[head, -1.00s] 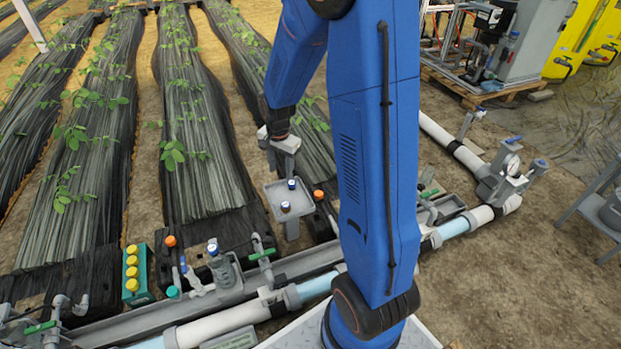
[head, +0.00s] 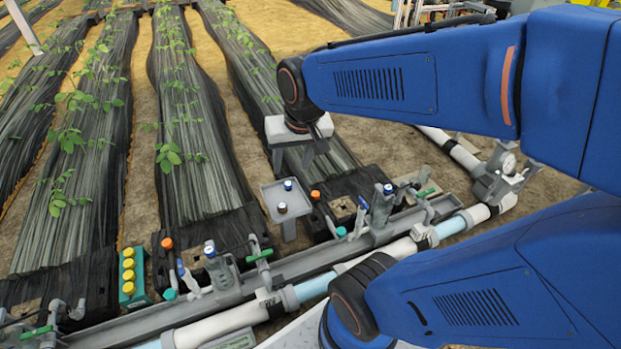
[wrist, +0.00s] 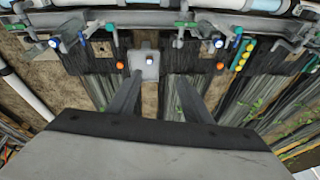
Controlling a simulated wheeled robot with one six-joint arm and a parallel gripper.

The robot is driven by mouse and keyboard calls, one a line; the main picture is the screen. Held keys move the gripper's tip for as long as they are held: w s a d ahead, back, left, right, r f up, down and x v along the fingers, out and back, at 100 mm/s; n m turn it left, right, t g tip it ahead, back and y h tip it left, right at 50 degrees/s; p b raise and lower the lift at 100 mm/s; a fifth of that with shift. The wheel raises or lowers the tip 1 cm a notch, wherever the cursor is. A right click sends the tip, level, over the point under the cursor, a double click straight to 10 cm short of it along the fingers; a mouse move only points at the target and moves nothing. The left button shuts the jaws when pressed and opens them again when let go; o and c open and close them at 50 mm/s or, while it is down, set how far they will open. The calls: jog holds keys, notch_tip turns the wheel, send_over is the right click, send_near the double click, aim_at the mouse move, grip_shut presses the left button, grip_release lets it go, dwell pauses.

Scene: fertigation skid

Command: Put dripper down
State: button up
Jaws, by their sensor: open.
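Two small drippers with blue-and-white tops, a far one (head: 288,185) and a near one (head: 282,207), stand on a small grey tray (head: 270,192) on a post. The tray (wrist: 152,73) also shows in the wrist view, with a white-and-blue top (wrist: 149,60) on it. My gripper (head: 294,160) hangs above and beyond the tray in the head view, apart from it. Its two fingers are spread with nothing between them in the wrist view (wrist: 159,80).
A pipe and grey channel with valves (head: 250,306) run in front of the tray. A teal block with yellow caps (head: 129,275) and orange caps (head: 167,243) stand to the left. Black-covered plant rows (head: 195,130) lie beyond, with bare soil between them.

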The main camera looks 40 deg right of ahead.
jog(key=s+a+r+n+t, duration=0.1)
jog(key=s+r+n, duration=0.1)
jog(key=s, duration=0.7)
jog(key=shift+s+r+n, duration=0.15)
jog(key=shift+r+n, duration=0.05)
jog(key=shift+n, duration=0.6)
